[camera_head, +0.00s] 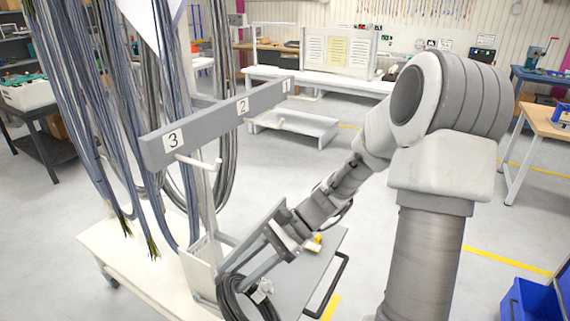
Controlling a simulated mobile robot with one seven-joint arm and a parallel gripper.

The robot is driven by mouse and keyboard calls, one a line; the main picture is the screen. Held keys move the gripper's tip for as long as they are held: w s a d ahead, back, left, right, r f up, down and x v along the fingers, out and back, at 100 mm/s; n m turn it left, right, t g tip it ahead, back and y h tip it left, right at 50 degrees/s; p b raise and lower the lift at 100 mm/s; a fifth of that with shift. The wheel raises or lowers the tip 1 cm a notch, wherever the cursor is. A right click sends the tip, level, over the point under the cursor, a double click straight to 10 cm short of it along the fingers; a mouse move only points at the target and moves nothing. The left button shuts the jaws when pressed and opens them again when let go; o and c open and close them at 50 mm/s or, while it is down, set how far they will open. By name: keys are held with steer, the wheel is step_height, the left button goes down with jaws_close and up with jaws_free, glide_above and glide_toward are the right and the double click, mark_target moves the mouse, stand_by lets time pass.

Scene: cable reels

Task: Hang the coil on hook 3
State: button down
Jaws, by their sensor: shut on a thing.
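A dark coil of cable (232,296) is at the bottom of the view, cut off by the lower edge, with a pale tag (262,291) on its right side. My gripper (250,276) points down and to the left and is shut on the coil near its top. The grey bar (206,124) carries the labels 3, 2 and 1 from near to far. Hook 3 is a pale peg (200,163) below the 3 label (173,140), and it looks bare. The coil is lower in the picture than this peg. The fingertips are small and partly hidden by the coil.
Bundles of long hanging cables (85,100) fill the left side close to the bar. A grey cart top with a dark handle (327,284) lies under my arm. A blue bin (530,300) stands at the lower right. Open floor lies beyond the cart.

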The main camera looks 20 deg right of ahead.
steer(key=w+d+r+m+t+p, duration=0.1)
steer(key=w+d+r+m+t, duration=0.2)
steer(key=d+r+m+t, duration=0.4)
steer(key=w+d+r+m+t+p, duration=0.25)
steer(key=d+r+m+t, duration=0.2)
steer(key=r+t, duration=0.5)
steer(key=w+a+f+b, duration=0.2)
steer(key=w+a+b, duration=0.5)
steer(key=w, duration=0.4)
steer(key=shift+a+n+b, duration=0.15)
steer(key=shift+n+b, duration=0.2)
steer(key=shift+b, duration=0.05)
steer(key=shift+g, duration=0.25)
jaws_free()
steer(key=shift+f, duration=0.15)
stand_by(0.3)
